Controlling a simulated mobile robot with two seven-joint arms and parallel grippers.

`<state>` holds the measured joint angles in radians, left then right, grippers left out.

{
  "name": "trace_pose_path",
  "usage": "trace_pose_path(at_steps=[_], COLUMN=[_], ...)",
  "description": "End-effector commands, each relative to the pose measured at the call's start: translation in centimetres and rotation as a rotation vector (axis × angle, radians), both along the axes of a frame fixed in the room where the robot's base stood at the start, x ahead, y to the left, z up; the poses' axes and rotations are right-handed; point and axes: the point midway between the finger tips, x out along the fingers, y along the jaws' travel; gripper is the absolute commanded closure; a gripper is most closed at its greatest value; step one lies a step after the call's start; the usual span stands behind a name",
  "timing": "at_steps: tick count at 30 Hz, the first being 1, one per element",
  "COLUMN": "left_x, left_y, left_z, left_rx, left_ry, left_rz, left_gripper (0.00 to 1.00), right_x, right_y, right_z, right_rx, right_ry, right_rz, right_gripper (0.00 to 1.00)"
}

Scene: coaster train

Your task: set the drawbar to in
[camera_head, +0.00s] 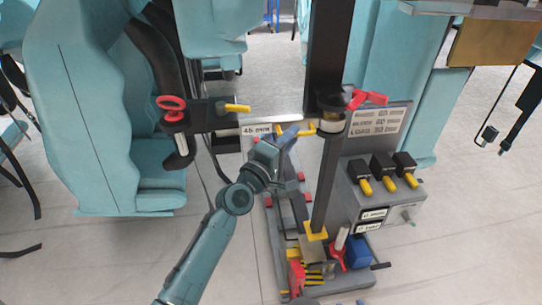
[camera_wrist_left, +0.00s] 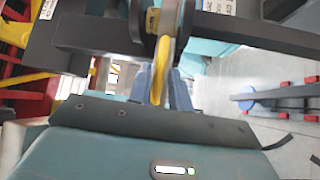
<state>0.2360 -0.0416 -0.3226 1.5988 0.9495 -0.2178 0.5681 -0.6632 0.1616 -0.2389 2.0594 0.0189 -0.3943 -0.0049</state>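A yellow handle (camera_head: 306,131) sticks out to the left of the dark upright post, beside a white plate. I cannot tell for sure that it belongs to the drawbar. My left gripper (camera_head: 288,136) reaches it from the left. In the left wrist view, the yellow handle (camera_wrist_left: 162,62) shows as a curved bar between the two blue fingers of my left gripper (camera_wrist_left: 161,88). The fingers look closed on its near part, one on each side. The handle's far end goes in behind a dark round fitting. My right gripper is not in view.
A dark post (camera_head: 326,180) stands right of the gripper. A panel (camera_head: 380,190) with several yellow-tipped levers is beyond it. A red knob (camera_head: 171,105) and another yellow lever (camera_head: 237,108) are at left near a teal seat (camera_head: 95,130). Floor is clear at lower left.

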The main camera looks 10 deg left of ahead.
Motion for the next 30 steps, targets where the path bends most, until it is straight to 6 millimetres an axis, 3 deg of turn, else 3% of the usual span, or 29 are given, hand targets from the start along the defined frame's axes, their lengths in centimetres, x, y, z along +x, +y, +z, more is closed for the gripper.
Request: trace_pose_path(at_steps=[9, 15, 30], left_x=[-6.3, -8.9, -9.7], left_y=[3.6, 5.0, 5.4], left_z=[-1.1, -1.3, -1.2], left_rx=[0.002, 0.001, -0.001], left_ry=[-0.001, -0.004, -0.005], left_rz=[0.001, 0.003, 0.003], left_gripper=[0.8, 0.8, 0.8], right_x=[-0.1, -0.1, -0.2], right_y=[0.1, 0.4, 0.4], right_z=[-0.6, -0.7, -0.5], right_rx=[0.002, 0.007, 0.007], right_ry=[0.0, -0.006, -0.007], right_rz=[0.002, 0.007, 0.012], right_gripper=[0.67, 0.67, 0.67])
